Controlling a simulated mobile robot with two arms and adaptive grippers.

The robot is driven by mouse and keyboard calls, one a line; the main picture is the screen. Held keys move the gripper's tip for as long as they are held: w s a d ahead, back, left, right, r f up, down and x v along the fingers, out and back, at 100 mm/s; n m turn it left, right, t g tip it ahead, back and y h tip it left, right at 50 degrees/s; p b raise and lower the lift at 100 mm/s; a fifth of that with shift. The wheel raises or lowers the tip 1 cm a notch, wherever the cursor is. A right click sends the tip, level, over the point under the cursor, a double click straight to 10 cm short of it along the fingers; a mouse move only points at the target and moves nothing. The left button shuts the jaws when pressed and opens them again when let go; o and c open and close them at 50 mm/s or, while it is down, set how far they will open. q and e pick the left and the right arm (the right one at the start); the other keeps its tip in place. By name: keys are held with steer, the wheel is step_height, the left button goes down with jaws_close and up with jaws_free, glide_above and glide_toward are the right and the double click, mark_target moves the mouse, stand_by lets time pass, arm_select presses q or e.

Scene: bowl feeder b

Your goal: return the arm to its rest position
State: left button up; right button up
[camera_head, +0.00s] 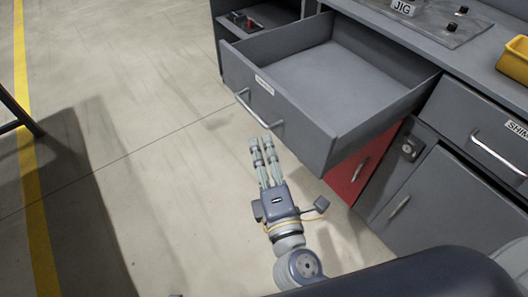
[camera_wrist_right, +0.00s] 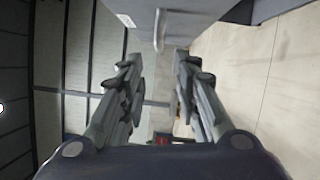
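My right gripper (camera_head: 262,146) is in front of the open drawer, its fingers pointing up the picture towards the drawer handle (camera_head: 257,108). In the right wrist view my right gripper (camera_wrist_right: 155,60) has its two finger sides apart, with nothing between them. The handle (camera_wrist_right: 158,30) shows beyond the fingertips in that view and looks clear of them. The grey drawer (camera_head: 290,112) is pulled out, and the part of its inside that shows is empty. My left gripper is not in view.
A grey workbench (camera_head: 468,62) carries a JIG plate (camera_head: 425,18) and a yellow bin (camera_head: 515,60). A red cabinet door (camera_head: 352,172) and a grey door (camera_head: 425,205) are below. Open concrete floor (camera_head: 140,130) lies to the left, with yellow lines.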

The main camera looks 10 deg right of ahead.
stand_by(0.3)
steer(key=s+d+f+m+g, duration=0.2)
steer(key=d+f+m+g, duration=0.15)
steer(key=f, duration=0.85)
steer(key=s+d+f+m+g+h, duration=0.1)
steer(key=s+d+f+m+g, duration=0.25)
steer(key=f, duration=0.85)
steer(key=s+d+f+m+g, duration=0.2)
steer(key=f+m+g, duration=0.2)
steer(key=f, duration=0.8)
steer(key=s+d+f+m+g+y, duration=0.1)
steer(key=s+d+f+m+g, duration=0.2)
steer(key=s+f+m+g, duration=0.6)
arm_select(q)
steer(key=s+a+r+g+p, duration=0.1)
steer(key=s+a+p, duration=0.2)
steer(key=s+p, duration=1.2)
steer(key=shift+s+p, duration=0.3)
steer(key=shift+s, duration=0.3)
arm_select(e)
steer(key=s+d+n+t, duration=0.1)
steer(key=s, duration=0.8)
steer(key=s+d+f+n+t, duration=0.1)
steer(key=s, duration=0.8)
steer(key=shift+s+d+f, duration=0.15)
steer(key=shift+d+f, duration=0.1)
